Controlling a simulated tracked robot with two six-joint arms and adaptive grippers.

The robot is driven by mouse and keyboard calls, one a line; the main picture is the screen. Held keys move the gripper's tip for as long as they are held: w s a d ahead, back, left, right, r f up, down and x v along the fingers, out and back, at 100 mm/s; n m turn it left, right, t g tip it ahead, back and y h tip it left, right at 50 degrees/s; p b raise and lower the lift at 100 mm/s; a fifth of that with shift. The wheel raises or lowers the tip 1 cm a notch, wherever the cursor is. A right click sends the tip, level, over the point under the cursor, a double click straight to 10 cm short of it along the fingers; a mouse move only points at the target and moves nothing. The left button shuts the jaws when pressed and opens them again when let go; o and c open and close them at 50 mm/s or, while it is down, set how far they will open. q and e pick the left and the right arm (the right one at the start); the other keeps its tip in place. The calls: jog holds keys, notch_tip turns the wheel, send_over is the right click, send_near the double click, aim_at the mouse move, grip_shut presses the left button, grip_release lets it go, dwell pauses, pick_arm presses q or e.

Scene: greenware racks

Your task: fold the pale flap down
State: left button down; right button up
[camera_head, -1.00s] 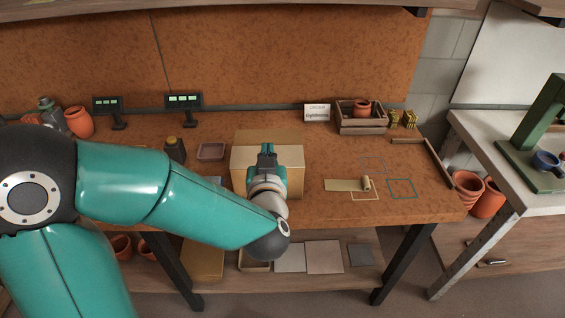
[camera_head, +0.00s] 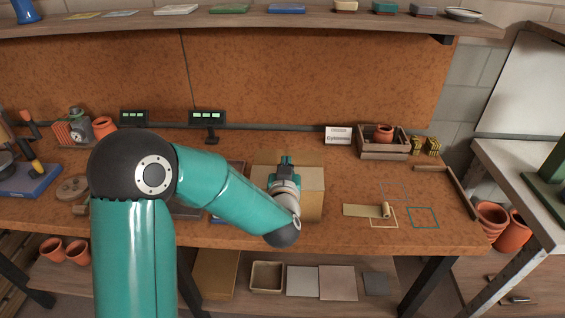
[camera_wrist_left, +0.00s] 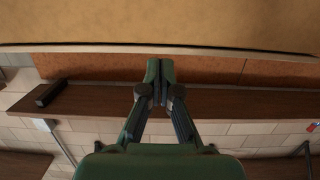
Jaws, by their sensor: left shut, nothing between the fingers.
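A cardboard box (camera_head: 313,203) stands on the brown bench near its front edge. A tan panel (camera_head: 310,157) shows along its far side; I cannot tell whether it is the pale flap, or how far it is folded. My left gripper (camera_head: 286,160) is over the middle of the box, shut and empty, and covers part of it. In the left wrist view the shut fingertips (camera_wrist_left: 160,64) reach towards a broad tan surface (camera_wrist_left: 165,25) with a pale edge, close to the camera; whether they touch it is unclear. My right gripper is not in view.
Right of the box lie a partly rolled strip (camera_head: 365,211) and marked outlines (camera_head: 424,218). A wooden crate (camera_head: 371,151) with a pot and a white sign (camera_head: 339,135) stand behind. Two displays (camera_head: 207,117) stand at the back. An upper shelf (camera_head: 330,20) runs above.

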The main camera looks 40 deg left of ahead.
pick_arm(q)
jog(key=shift+f, duration=0.95)
jog(key=shift+w+f+b, duration=0.1)
jog(key=shift+f+b, duration=0.45)
jog(key=shift+b, duration=0.15)
jog(key=shift+r, duration=0.25)
